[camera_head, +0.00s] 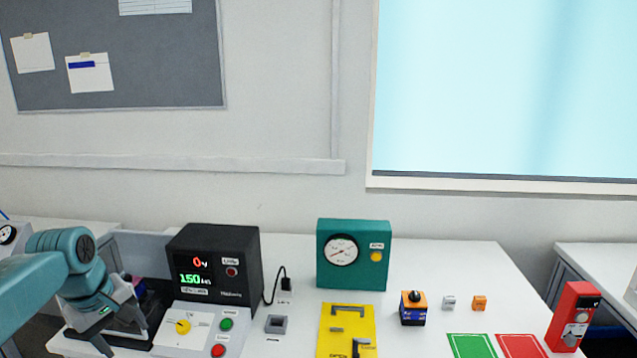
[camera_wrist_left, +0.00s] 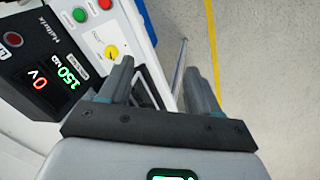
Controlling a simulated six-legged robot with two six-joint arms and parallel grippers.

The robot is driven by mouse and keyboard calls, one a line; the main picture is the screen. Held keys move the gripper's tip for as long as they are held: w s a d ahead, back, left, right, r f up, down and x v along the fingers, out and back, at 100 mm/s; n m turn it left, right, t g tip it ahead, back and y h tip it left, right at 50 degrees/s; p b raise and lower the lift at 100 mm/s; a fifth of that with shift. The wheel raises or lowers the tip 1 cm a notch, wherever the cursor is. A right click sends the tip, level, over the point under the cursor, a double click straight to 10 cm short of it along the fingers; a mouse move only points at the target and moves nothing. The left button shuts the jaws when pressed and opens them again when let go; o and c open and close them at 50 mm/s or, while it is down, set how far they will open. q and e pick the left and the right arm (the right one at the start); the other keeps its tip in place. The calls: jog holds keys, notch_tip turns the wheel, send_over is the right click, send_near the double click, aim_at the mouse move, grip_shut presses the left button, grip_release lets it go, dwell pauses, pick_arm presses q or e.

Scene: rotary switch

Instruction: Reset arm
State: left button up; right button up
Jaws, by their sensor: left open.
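My left gripper (camera_wrist_left: 158,88) is open and empty in the left wrist view, with its two fingers apart. In the head view my left arm comes in from the left, and the gripper (camera_head: 125,335) hangs at the left end of the table, beside the control panel. A yellow rotary knob (camera_head: 183,327) sits on the white sloped panel; it also shows in the left wrist view (camera_wrist_left: 111,51), left of the fingers and apart from them. The black display unit (camera_head: 213,264) behind it reads 0 and 150. My right gripper is not in view.
Green (camera_head: 226,324) and red (camera_head: 218,350) buttons are on the panel. A teal gauge box (camera_head: 353,280), a yellow plate (camera_head: 347,335), a blue-orange block (camera_head: 413,310), small cubes, green and red mats and a red device (camera_head: 573,315) stand to the right. Bare white tabletop lies between them.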

pick_arm(q)
jog(key=s+d+f+m+h, duration=0.15)
jog(key=d+f, duration=0.25)
jog(key=f, duration=0.4)
jog(key=d+f+m+g, duration=0.1)
jog(key=d+f+m, duration=0.1)
jog(key=d+f, duration=0.45)
jog(key=s+d+f+m+h, duration=0.1)
jog(key=d+f+m, duration=0.1)
jog(key=f, duration=0.8)
jog(key=s+d+f+m, duration=0.1)
jog(key=s+d+f, duration=0.2)
jog(key=s, duration=0.4)
jog(key=s+d+f+m+g, duration=0.1)
jog(key=s+d+f, duration=0.3)
jog(key=s, duration=0.4)
jog(key=s+d+f+m+h+p, duration=0.1)
jog(key=s+d+f, duration=0.3)
jog(key=s+f, duration=0.2)
jog(key=shift+s+d, duration=0.2)
jog(key=shift+s, duration=0.8)
